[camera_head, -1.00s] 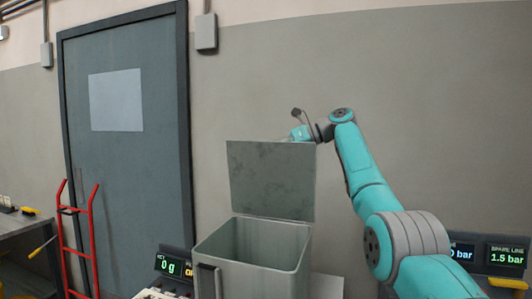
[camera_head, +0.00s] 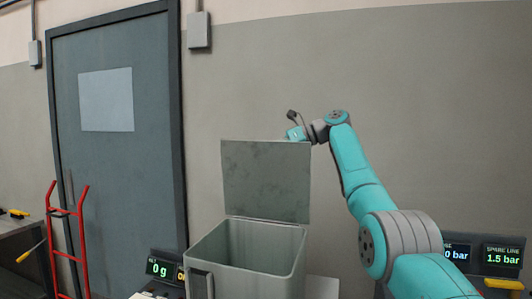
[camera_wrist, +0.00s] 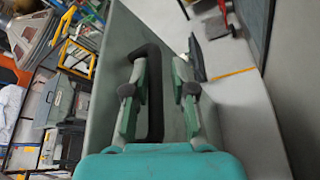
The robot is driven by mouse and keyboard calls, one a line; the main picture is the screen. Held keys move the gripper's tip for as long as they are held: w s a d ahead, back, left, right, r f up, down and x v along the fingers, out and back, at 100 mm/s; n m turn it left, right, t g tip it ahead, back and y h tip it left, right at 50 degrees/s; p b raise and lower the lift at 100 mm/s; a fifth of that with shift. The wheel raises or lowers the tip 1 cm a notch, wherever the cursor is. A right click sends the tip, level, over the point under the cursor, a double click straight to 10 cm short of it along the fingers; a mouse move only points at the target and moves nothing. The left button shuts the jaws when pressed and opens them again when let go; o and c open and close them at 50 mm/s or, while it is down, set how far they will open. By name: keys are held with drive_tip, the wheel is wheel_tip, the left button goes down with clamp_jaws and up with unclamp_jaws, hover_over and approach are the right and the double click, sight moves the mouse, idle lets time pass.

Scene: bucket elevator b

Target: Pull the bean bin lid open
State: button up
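In the wrist view, the fingers of my gripper (camera_wrist: 158,95) are apart on either side of a black bar handle (camera_wrist: 155,110) on the lid (camera_wrist: 178,65). A gap shows between the handle and the right finger. I cannot tell whether the left finger touches it.
A scale display (camera_head: 165,268) stands left of the bin, and pressure displays (camera_head: 480,253) stand at the right. A red hand truck (camera_head: 75,240) stands by the grey door (camera_head: 125,160). The wall behind the lid is bare.

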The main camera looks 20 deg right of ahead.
drive_tip(key=v, duration=1.2)
drive_tip(key=shift+s+f, duration=0.1)
idle(0.4)
